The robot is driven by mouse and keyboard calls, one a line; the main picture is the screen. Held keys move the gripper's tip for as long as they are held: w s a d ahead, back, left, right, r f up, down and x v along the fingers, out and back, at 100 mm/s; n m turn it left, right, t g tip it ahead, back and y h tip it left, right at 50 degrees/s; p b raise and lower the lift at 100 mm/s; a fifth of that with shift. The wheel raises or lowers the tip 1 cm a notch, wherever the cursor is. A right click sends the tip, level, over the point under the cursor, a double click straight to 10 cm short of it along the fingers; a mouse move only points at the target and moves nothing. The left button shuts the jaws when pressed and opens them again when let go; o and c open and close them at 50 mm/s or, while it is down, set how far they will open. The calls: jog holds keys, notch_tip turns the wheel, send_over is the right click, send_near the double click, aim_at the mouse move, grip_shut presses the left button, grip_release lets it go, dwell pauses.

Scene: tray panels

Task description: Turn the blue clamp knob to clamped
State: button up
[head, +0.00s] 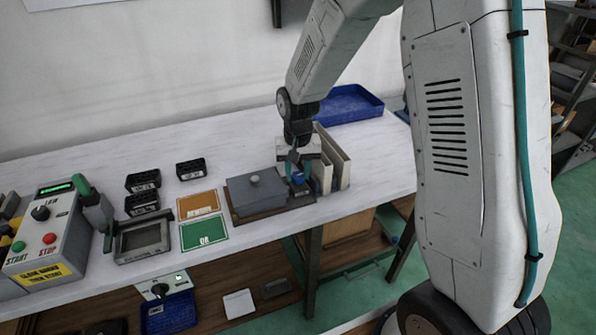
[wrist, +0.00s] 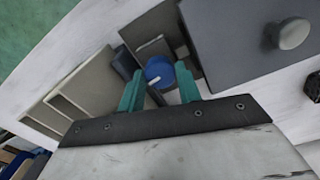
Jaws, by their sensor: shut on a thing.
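The blue clamp knob (head: 298,179) sits at the right end of the bench's grey fixture, beside a grey box with a round knob on its lid. In the wrist view the blue knob (wrist: 159,71) lies between the two teal fingers of my gripper (wrist: 160,84), with a small pale mark on its near side. My gripper (head: 297,172) points down from above and is shut on the knob. Small pale labels (wrist: 152,47) lie beyond the knob, too small to read. The knob's lower part is partly hidden, and I cannot tell its setting.
The grey lidded box (head: 256,191) stands close on the left, with upright beige panels (head: 334,160) close on the right. A blue tray (head: 347,104) is at the back. Orange (head: 198,204) and green (head: 204,234) cards lie farther left, near a control box (head: 47,239).

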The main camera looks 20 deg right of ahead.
jog(key=shift+m, duration=0.6)
jog(key=o, duration=1)
